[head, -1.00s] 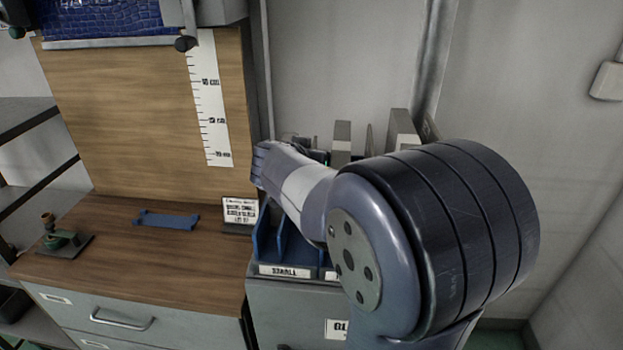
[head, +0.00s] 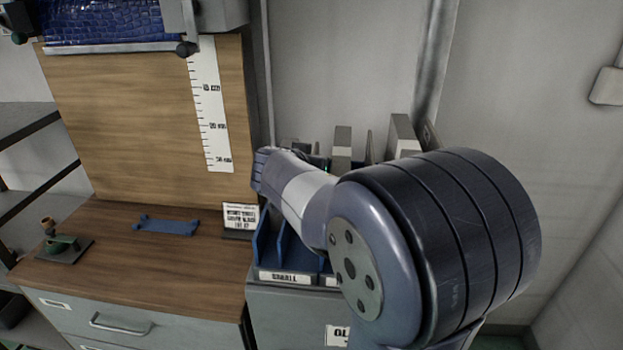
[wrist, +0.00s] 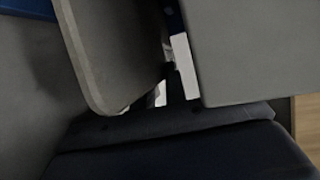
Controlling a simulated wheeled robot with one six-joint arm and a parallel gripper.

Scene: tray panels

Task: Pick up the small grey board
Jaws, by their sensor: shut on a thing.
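In the wrist view a grey board (wrist: 112,50) with a rounded corner and a pale edge stands close in front of my gripper (wrist: 174,88). I take it for the small grey board. My gripper is shut on it, though the contact is mostly hidden. A thicker grey panel (wrist: 252,50) is at the right of the wrist view. In the head view my forearm and wrist cover the fingers and the held board.
A blue divided rack (head: 268,245) stands on a grey cabinet (head: 295,310), with upright grey panels (head: 402,135) behind my arm. To the left is a wooden worktop (head: 130,262) with a blue flat piece (head: 166,226), a small sign (head: 240,217) and a green fixture (head: 62,244).

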